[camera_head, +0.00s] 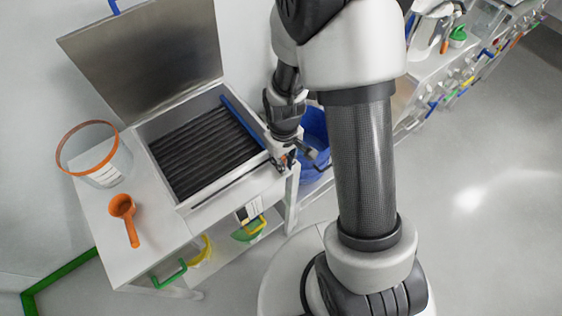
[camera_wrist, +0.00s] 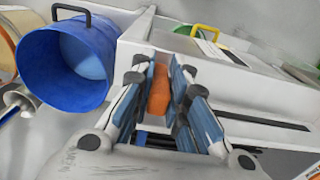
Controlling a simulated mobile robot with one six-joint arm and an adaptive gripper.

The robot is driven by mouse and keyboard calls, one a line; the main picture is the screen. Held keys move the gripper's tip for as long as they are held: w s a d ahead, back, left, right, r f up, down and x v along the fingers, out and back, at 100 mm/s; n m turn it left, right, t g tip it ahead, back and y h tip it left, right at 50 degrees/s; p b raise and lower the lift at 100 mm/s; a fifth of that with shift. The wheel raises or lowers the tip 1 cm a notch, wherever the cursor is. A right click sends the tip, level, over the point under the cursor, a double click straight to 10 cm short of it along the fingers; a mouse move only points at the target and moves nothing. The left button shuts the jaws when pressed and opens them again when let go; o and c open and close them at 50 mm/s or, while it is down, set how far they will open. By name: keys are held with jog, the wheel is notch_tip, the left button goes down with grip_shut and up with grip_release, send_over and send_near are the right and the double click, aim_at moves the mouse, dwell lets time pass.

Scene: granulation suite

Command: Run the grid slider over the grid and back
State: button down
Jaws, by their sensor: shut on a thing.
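The grid (camera_head: 205,150), a set of dark parallel bars, lies in an open white box (camera_head: 190,205) on the table. The grid slider, a long blue bar (camera_head: 240,122), lies along the grid's right side. My gripper (camera_head: 287,157) is at the box's right side, near the front end of the blue bar. In the wrist view my gripper (camera_wrist: 160,95) is shut on an orange handle (camera_wrist: 158,92), which shows between its blue-padded fingers. The handle's join to the slider is hidden. A dark slot (camera_wrist: 265,122) runs along the white box wall beside the gripper.
The box's metal lid (camera_head: 150,55) stands open at the back. A clear tub with an orange rim (camera_head: 105,172) and an orange scoop (camera_head: 124,212) are left of the box. A blue bucket (camera_head: 314,130) is close to my gripper; it also shows in the wrist view (camera_wrist: 45,70).

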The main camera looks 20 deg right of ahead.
jog(key=c, duration=1.5)
grip_release()
jog(key=shift+d, duration=0.1)
notch_tip(320, 180, up, 12)
jog(key=shift+r, duration=0.15)
jog(key=s+r+m+t, duration=0.1)
jog(key=s+r, duration=0.3)
jog(key=r, duration=0.1)
jog(key=s+r+m+t, duration=0.1)
jog(key=s+r+t, duration=0.1)
jog(key=s+r, duration=0.3)
jog(key=s+r+m+t, duration=0.1)
jog(key=s+r, duration=0.4)
jog(key=r, duration=0.1)
jog(key=shift+s+r+m+t, duration=0.2)
jog(key=shift+m+t, duration=0.1)
